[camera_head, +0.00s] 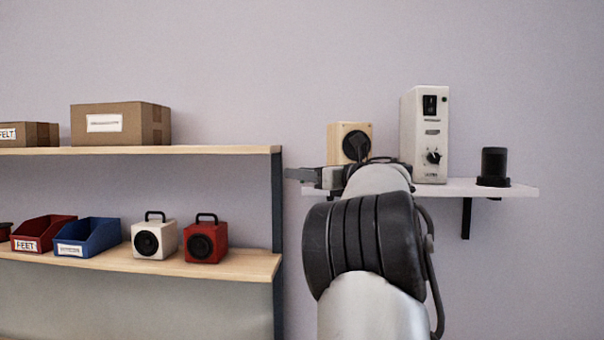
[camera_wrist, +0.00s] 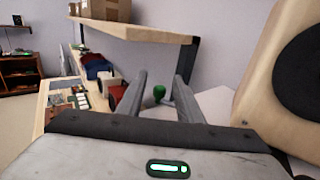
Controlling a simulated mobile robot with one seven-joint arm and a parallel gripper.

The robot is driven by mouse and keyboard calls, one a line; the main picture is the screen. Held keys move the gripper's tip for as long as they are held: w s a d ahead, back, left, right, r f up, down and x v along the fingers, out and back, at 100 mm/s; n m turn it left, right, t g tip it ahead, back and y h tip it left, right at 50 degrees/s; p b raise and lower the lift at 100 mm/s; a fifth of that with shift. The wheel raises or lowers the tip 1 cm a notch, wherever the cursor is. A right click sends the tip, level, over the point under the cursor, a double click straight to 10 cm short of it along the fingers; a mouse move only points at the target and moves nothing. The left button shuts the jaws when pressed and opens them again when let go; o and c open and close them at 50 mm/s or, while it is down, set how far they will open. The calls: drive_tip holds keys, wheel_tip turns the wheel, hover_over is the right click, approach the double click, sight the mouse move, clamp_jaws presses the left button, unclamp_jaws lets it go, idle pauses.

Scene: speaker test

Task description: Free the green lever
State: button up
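A small green rounded knob (camera_wrist: 159,92), which looks like the end of the green lever, shows in the wrist view between the two fingers of my gripper (camera_wrist: 162,78). The fingers are apart, with a gap on each side of the green knob; I cannot tell how far beyond the fingertips it lies. What holds or blocks the lever is not clear. In the head view my gripper (camera_head: 304,175) points left at the left end of the white wall shelf (camera_head: 520,191), partly hidden by my arm. The green lever is not visible there.
A wooden speaker (camera_head: 343,130) stands on the white shelf and looms close at right in the wrist view (camera_wrist: 252,75). A white control box (camera_head: 424,125) and a black cylinder (camera_head: 494,165) stand further right. A wooden rack (camera_head: 240,264) with boxes, bins and speakers is left.

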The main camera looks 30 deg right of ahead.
drive_tip(key=shift+c, duration=0.2)
clamp_jaws()
drive_tip(key=b, duration=0.1)
drive_tip(key=m+h+b, duration=0.1)
drive_tip(key=b, duration=0.1)
drive_tip(key=shift+w+a+f, duration=0.15)
drive_tip(key=shift+w+f, duration=0.05)
drive_tip(key=shift+f, duration=0.15)
drive_tip(key=h, duration=0.1)
drive_tip(key=m+h+b, duration=0.1)
drive_tip(key=m+h, duration=0.1)
drive_tip(key=shift+w+d+r+t+h, duration=0.25)
drive_tip(key=shift+w+r+t+h, duration=0.05)
drive_tip(key=shift+w, duration=0.05)
drive_tip(key=shift+o, duration=0.2)
unclamp_jaws()
drive_tip(key=shift+s+b, duration=0.1)
drive_tip(key=shift+b, duration=0.2)
